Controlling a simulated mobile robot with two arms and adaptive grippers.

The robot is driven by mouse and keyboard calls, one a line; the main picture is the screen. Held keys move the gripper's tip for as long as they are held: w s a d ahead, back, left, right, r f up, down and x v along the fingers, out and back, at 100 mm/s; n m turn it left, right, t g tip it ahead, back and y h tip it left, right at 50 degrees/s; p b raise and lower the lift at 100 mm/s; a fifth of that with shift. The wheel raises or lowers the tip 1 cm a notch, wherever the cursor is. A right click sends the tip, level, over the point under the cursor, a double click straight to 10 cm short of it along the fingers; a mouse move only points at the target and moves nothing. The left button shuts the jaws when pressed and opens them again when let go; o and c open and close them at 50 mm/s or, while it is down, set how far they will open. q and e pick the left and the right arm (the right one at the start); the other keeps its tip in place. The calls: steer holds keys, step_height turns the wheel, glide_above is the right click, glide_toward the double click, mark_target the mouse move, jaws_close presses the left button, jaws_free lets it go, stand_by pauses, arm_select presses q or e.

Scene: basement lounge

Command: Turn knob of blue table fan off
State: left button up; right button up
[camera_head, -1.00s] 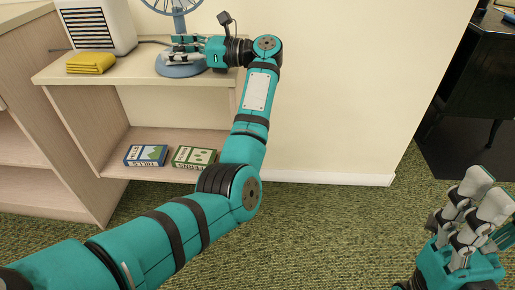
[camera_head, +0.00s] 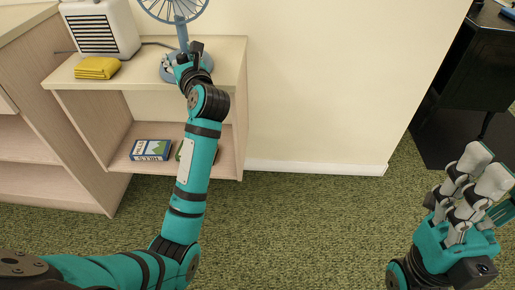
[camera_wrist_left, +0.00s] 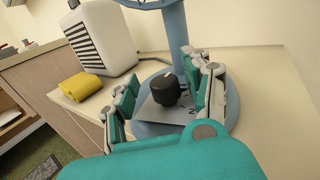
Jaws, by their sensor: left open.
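The blue table fan (camera_head: 182,33) stands on the shelf top, its round base partly hidden by my left gripper in the head view. In the left wrist view the fan base (camera_wrist_left: 147,130) carries a black knob (camera_wrist_left: 166,89) on a grey plate with a "2" mark beside it. My left gripper (camera_head: 182,66) is open in front of the fan base. In the left wrist view its fingers (camera_wrist_left: 160,95) stand on either side of the knob, with gaps visible. My right gripper (camera_head: 482,172) is held at the lower right, away from the fan; its fingers look apart.
A white heater-like box (camera_head: 101,28) and a folded yellow cloth (camera_head: 97,67) are on the shelf top (camera_head: 225,72) left of the fan. Boxes, one blue and white (camera_head: 151,150), lie on the lower shelf. A dark cabinet (camera_head: 480,85) stands at the right. Green carpet is clear between.

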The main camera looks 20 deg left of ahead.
arm_select(q)
steer(key=shift+a+r+m+t+h, duration=0.1)
steer(key=shift+m+t+h, duration=0.3)
steer(key=shift+h, duration=0.1)
steer(key=shift+s+d+m+t+h, duration=0.15)
steer(key=shift+d+m+t+h, duration=0.15)
steer(key=shift+h, duration=0.1)
steer(key=p+v, duration=0.3)
steer(key=v, duration=1.4)
steer(key=w+d+f+m+t+h+p, duration=0.2)
steer(key=w+d+f+m+t+p, duration=0.3)
steer(key=m+p, duration=0.65)
steer(key=d+f+m+g+h+p, duration=0.1)
steer(key=d+f+m+h+p, duration=0.1)
steer(key=f+m, duration=0.5)
steer(key=d+f+m+g+h+p, duration=0.1)
steer(key=d+f+m+h, duration=0.4)
steer(key=m, duration=0.6)
steer(key=shift+s+f+h+p, duration=0.3)
steer(key=shift+f+h+p, duration=0.3)
steer(key=shift+f+p, duration=0.3)
